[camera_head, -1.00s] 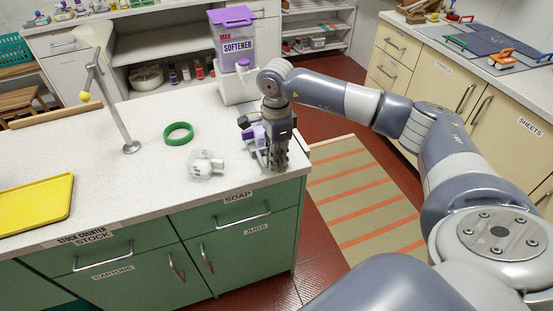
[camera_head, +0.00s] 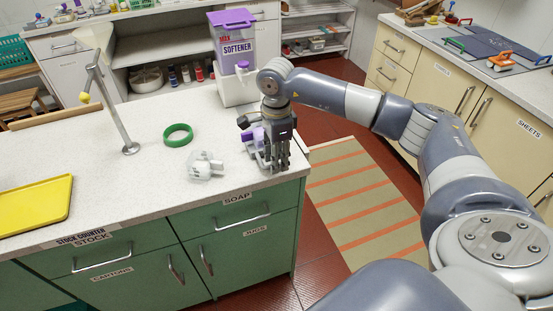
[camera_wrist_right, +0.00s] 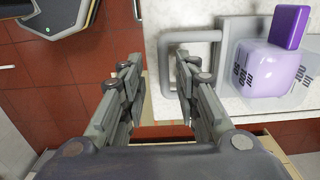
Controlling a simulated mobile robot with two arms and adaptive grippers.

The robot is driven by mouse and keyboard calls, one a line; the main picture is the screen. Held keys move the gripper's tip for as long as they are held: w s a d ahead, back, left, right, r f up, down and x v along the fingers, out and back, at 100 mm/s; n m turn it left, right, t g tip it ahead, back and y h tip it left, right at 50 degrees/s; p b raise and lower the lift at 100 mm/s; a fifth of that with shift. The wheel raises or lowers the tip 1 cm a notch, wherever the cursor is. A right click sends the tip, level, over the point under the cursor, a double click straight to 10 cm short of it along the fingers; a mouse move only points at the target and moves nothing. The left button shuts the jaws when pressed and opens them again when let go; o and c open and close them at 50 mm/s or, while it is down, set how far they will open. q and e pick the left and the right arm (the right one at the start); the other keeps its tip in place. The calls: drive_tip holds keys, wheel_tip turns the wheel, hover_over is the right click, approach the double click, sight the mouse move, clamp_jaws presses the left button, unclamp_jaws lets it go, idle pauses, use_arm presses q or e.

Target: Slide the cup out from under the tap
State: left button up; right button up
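The softener dispenser (camera_head: 233,48) stands at the back right of the counter, with a purple tap (camera_head: 242,65) on its front. A purple-and-white container with a pale handle shows beside my right gripper in the head view, mostly hidden. In the right wrist view its translucent purple body (camera_wrist_right: 264,68) bears dark print and sits under a purple block. The squarish handle (camera_wrist_right: 196,37) reaches toward the fingertips. My right gripper (camera_head: 276,158) is open at the counter's front right corner; it also shows in the right wrist view (camera_wrist_right: 156,65). I cannot tell whether it touches the handle. My left gripper is out of view.
A clear cup-like piece with white parts (camera_head: 204,167) lies left of my right gripper. A green ring (camera_head: 178,135), a metal stand (camera_head: 121,125) and a yellow tray (camera_head: 36,207) are farther left. The counter (camera_head: 135,185) is bare between them. A striped mat (camera_head: 365,200) lies on the floor.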

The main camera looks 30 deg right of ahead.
wheel_tip(320, 180, up, 11)
drive_tip(key=shift+r, duration=0.2)
drive_tip(key=shift+a, duration=0.1)
idle(0.5)
